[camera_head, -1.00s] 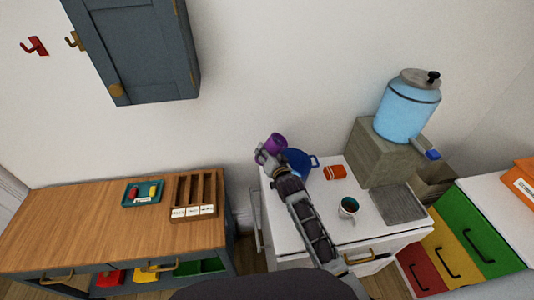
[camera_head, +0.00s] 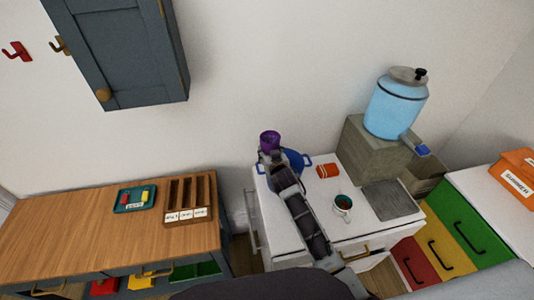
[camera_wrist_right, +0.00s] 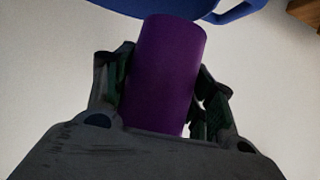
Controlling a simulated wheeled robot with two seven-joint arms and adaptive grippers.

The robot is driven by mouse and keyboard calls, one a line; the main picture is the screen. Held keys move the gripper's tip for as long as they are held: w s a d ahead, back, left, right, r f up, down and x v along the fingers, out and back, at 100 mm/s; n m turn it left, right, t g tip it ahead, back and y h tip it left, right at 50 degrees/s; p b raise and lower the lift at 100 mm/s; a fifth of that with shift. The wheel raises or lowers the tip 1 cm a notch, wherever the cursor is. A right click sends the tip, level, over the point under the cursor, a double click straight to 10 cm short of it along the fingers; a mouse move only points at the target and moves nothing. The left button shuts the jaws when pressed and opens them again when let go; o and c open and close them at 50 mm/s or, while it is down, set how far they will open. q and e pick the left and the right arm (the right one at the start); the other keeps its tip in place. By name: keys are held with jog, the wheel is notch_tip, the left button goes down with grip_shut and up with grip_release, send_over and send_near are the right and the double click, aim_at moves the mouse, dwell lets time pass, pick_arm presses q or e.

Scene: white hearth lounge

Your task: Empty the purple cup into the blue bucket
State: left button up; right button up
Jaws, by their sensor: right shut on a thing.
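The purple cup (camera_head: 269,140) is held by my right gripper (camera_head: 268,156) above the back left of the white counter. It looks roughly upright in the head view, and its contents cannot be made out. In the right wrist view the cup (camera_wrist_right: 166,75) stands between the two fingers of my right gripper (camera_wrist_right: 163,95), which are shut on it. The blue bucket (camera_head: 298,160) is on the counter just behind and right of the gripper, partly hidden by my arm. My left gripper is not in view.
A blue water dispenser (camera_head: 394,105) stands on a block at right. A wooden-topped cabinet (camera_head: 90,235) is at left.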

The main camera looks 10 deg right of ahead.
aim_at(268, 142)
jog(key=shift+r, duration=0.1)
jog(key=shift+r, duration=1.9)
